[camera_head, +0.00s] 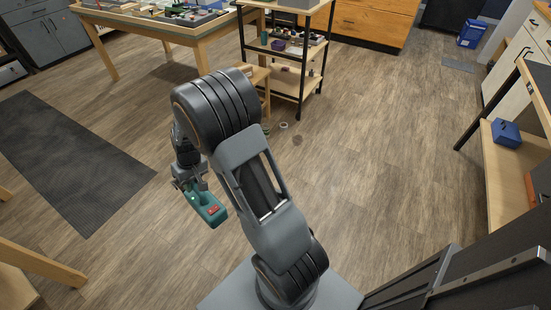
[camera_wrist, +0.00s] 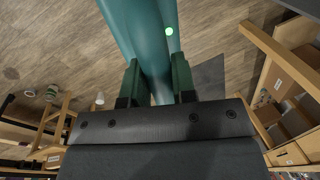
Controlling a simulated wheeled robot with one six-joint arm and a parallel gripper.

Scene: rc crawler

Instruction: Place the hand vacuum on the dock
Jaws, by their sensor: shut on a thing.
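The hand vacuum (camera_head: 208,207) is teal with a red mark, and hangs in the air below my gripper in the head view. My gripper (camera_head: 183,183) is shut on it, well above the wood floor. In the wrist view the teal vacuum body (camera_wrist: 145,40) runs up between the two fingers of my gripper (camera_wrist: 157,85), with a pale green round spot on it. I cannot make out the dock in either view.
A dark mat (camera_head: 65,160) lies on the floor at left. A cluttered wooden table (camera_head: 170,30) and a shelf cart (camera_head: 286,50) stand at the back. A workbench shelf (camera_head: 505,170) with a blue box (camera_head: 506,132) is at right. The middle floor is mostly clear, with small round items near the cart.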

